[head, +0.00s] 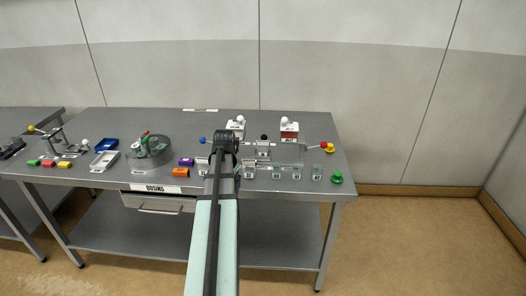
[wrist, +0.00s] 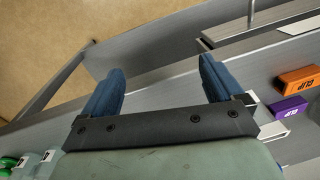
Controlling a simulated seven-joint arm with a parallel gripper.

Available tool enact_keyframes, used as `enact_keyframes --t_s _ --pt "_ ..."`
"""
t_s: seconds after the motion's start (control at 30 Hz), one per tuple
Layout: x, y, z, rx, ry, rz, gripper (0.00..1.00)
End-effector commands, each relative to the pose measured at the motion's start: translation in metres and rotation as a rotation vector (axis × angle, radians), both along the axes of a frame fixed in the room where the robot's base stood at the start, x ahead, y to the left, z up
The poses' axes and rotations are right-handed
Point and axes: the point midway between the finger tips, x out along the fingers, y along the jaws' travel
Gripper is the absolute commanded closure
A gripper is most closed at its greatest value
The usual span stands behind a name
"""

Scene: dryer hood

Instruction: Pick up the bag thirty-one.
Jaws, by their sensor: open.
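Several small clear bags with pale labels stand in a row along the front right of the table, among them one in the head view (head: 297,173). Their labels are too small to read, so I cannot tell which is bag thirty-one. A small labelled item, perhaps one of these bags, shows at the lower left of the wrist view (wrist: 47,156). My gripper (wrist: 161,78) is open, with two blue fingers apart and nothing between them. It is over the table's front edge; my arm hides part of the row in the head view.
The metal table (head: 110,180) has a drawer (head: 158,205) under its front edge. Orange (wrist: 297,80) and purple (wrist: 290,108) blocks lie near the row. A green knob (head: 336,178) stands at the right end. White-topped devices (head: 289,131) and a round device (head: 149,152) stand behind.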

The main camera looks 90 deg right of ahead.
Motion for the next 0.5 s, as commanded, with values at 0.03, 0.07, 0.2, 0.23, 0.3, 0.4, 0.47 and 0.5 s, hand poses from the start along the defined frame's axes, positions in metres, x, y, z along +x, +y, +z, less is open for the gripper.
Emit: enact_keyframes --t_s 0.03,0.07,0.2,0.23,0.3,0.4,0.47,0.5 --pt "-0.018 -0.013 0.015 -0.021 -0.002 -0.029 0.06" --pt "-0.027 -0.024 0.025 -0.040 -0.002 -0.035 0.06" --pt "-0.063 -0.094 0.074 -0.171 0.025 0.009 0.06" --pt "-0.070 -0.108 0.085 -0.200 0.035 0.023 0.06" --pt "-0.087 -0.136 0.109 -0.262 0.058 0.054 0.06" --pt "-0.108 -0.165 0.136 -0.328 0.091 0.089 0.06" --pt "-0.116 -0.175 0.148 -0.355 0.105 0.105 0.06" --pt "-0.120 -0.180 0.153 -0.368 0.112 0.112 0.06"
